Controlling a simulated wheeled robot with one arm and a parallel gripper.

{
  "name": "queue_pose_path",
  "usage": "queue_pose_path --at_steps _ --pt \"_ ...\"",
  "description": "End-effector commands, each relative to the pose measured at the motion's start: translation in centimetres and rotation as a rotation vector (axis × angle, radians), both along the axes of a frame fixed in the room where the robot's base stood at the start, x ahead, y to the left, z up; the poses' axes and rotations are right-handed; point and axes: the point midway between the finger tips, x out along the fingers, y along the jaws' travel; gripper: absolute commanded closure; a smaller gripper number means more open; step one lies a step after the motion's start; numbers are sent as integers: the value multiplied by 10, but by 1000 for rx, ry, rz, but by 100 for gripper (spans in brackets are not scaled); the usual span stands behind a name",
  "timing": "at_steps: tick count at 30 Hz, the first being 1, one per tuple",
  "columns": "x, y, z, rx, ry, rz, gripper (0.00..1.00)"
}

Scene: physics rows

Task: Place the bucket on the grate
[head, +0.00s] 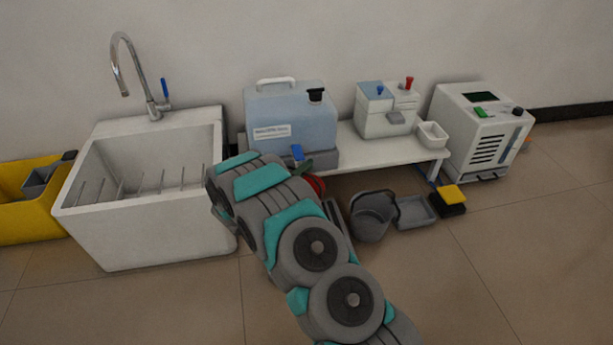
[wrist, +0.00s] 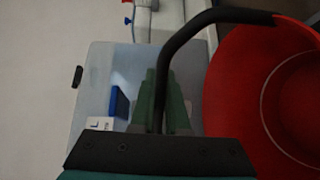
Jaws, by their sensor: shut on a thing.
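A red bucket (wrist: 235,85) with a black handle (wrist: 185,35) fills the right side of the wrist view. My gripper (wrist: 162,95) is shut on the handle, which passes between its green fingers. In the head view a small part of the red bucket (head: 317,185) shows beyond my arm, which hides the rest. Thin bars that look like a grate (head: 160,182) lie across the inside of the white sink (head: 150,235), left of my gripper.
A blue-white canister (head: 290,115), a small white device (head: 385,110) and a white tub (head: 432,135) stand on a low bench (head: 370,152). A grey bucket (head: 371,222) and grey tray (head: 415,211) are on the floor. A yellow container (head: 30,222) stands left of the sink, a faucet (head: 128,70) behind it.

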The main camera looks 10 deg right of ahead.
Motion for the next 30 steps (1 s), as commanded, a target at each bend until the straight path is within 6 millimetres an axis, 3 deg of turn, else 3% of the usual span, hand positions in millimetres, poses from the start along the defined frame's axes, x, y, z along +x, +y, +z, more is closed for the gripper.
queue_pose_path --at_steps 6,18,19,24,26,30 --pt "-1 -1 -30 -1 2 0 100" --pt "0 0 -33 0 0 0 100" --pt "0 0 -33 1 -1 0 84" --pt "-1 0 -33 1 -1 0 65" --pt "-1 0 -33 1 -1 0 58" --pt "-1 0 -34 1 -1 0 57"
